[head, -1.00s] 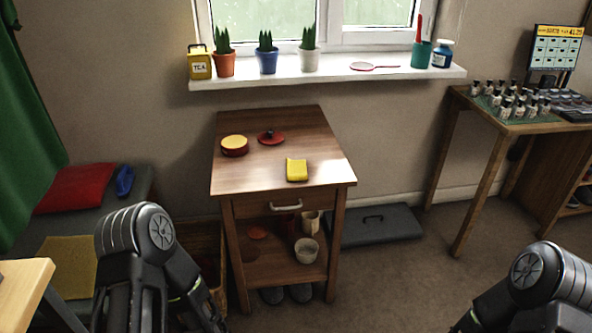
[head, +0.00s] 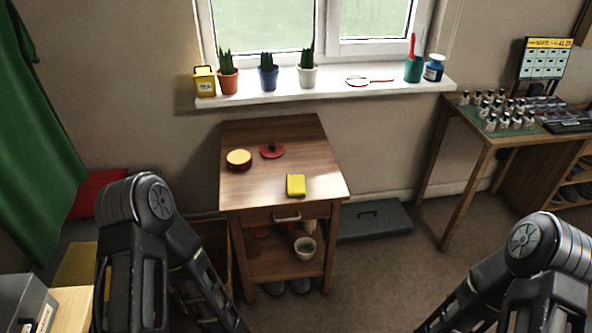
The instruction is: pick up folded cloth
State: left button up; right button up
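The folded cloth (head: 296,185) is small and yellow. It lies near the front right of the top of a small wooden cabinet (head: 270,130), in the middle of the head view. My two arms come in at the lower left and lower right, both well short of the cabinet top. Neither arm touches the cloth. Both grippers are out of the picture, below its bottom edge.
On the cabinet top are a red tin (head: 239,160) with a yellowish top and a red lid (head: 272,151). A windowsill (head: 330,88) with plant pots is behind. A desk (head: 470,125) stands right. A wooden table corner (head: 75,308) is at lower left.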

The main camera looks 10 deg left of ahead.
aim_at(295, 184)
jog(key=i+l+u, duration=0.1)
jog(key=i+l, duration=0.3)
jog(key=l, duration=0.25)
jog(key=i+l+u, duration=0.15)
jog(key=i+l, duration=0.2)
jog(key=l, duration=0.3)
jog(key=i+l+u, duration=0.15)
jog(key=l, duration=0.2)
jog(key=i+l, duration=0.2)
jog(key=l, duration=0.2)
jog(key=i+l+u, duration=0.15)
jog(key=l, duration=0.2)
